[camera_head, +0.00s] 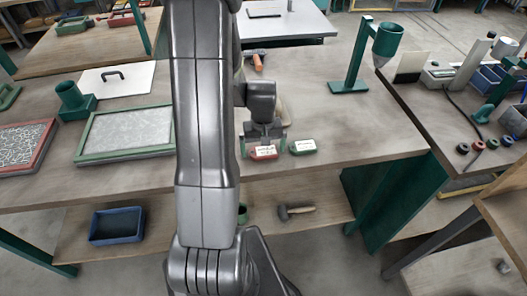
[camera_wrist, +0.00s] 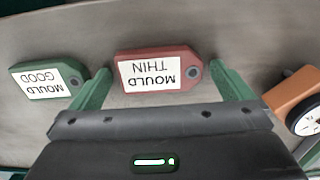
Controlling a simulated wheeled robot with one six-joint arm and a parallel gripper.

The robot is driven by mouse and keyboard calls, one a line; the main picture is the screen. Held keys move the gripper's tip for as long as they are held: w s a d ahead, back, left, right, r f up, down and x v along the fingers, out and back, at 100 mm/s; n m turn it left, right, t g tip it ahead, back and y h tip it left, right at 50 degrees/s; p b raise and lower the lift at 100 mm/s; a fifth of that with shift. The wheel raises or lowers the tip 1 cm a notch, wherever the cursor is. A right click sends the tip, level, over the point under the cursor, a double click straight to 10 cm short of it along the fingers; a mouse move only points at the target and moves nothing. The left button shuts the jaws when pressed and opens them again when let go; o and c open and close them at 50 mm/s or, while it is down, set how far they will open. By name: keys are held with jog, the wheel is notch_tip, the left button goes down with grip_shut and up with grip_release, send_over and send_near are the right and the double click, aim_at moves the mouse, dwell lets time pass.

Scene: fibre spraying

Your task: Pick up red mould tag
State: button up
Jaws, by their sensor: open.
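The red mould tag (camera_wrist: 158,70) lies flat on the bench, with a white label reading "MOULD THIN" and a hole at one end. It also shows in the head view (camera_head: 263,152), near the bench's front edge. My gripper (camera_wrist: 160,84) is open, with one green finger on each side of the tag in the wrist view. Whether the fingers touch it cannot be told. A green tag (camera_wrist: 48,80) labelled "MOULD GOOD" lies beside it, close to the left finger; it also shows in the head view (camera_head: 302,146).
An orange object with a round dial (camera_wrist: 296,98) lies right of my gripper in the wrist view. A green-framed tray (camera_head: 125,128) is left of my arm. A green stand with a cup (camera_head: 366,55) stands back right. The bench right of the tags is clear.

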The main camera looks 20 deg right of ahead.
jog(key=c, duration=0.9)
jog(key=shift+r, duration=0.1)
